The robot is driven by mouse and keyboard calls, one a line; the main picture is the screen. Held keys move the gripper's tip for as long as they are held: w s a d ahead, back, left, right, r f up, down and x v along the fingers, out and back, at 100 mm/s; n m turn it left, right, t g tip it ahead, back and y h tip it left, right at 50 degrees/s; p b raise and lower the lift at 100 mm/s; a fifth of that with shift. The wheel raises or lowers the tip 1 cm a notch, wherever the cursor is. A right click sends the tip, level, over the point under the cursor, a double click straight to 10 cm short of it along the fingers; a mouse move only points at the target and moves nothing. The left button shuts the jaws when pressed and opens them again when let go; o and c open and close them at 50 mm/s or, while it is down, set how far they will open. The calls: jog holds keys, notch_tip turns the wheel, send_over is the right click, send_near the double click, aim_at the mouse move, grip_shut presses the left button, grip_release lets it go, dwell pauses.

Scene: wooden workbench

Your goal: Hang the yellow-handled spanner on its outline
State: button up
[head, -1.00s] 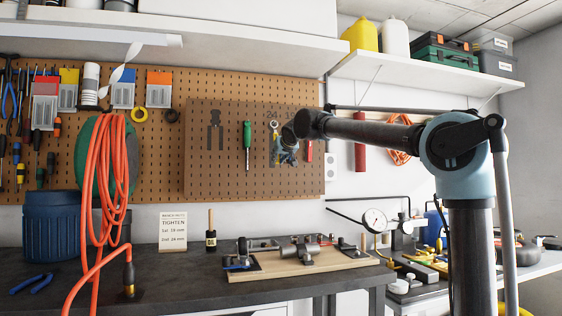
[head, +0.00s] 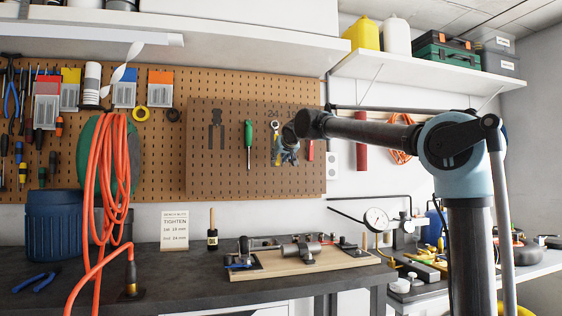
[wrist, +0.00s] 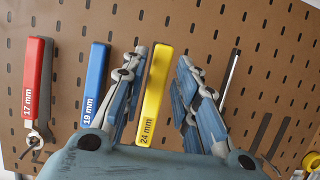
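The yellow-handled spanner (head: 276,142) is upright against the brown tool panel, ring end up. In the wrist view its yellow handle (wrist: 155,95), marked 24 mm, lies between my gripper's (wrist: 163,58) two fingers. My gripper (head: 288,157) covers part of the panel in the head view. The spanner's head end is hidden behind my gripper in the wrist view. Its outline cannot be made out behind it.
A blue 19 mm handle (wrist: 94,85) and a red 17 mm spanner (wrist: 37,80) hang close beside it. A green screwdriver (head: 248,143) and a dark pliers outline (head: 216,125) are on the panel (head: 205,180). The bench below holds a wooden fixture board (head: 300,264).

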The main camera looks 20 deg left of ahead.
jog(key=shift+s, duration=0.1)
dwell(0.3)
jog(key=v, duration=1.2)
jog(key=s+d+f+m+g+h, duration=0.2)
jog(key=s+d+f+h, duration=0.15)
jog(key=d+f, duration=1.2)
jog(key=s+d+f+m+g+h, duration=0.1)
jog(key=s+d+f+m+h, duration=0.2)
jog(key=d+f, duration=1.25)
jog(key=s+d+f+g, duration=0.2)
jog(key=s+d+f, duration=0.3)
jog(key=s+f, duration=0.3)
jog(key=s+d+f+g, duration=0.2)
jog(key=s+d+f, duration=0.3)
jog(key=s+f, duration=0.4)
jog(key=s+d+f+m+g+h, duration=0.1)
jog(key=s+d+f+g, duration=0.1)
jog(key=s+d+f, duration=0.3)
jog(key=s+f, duration=0.4)
jog(key=f, duration=0.4)
jog(key=shift+s+d+f+g, duration=0.15)
jog(key=shift+d+f+g, duration=0.05)
jog(key=shift+g, duration=0.2)
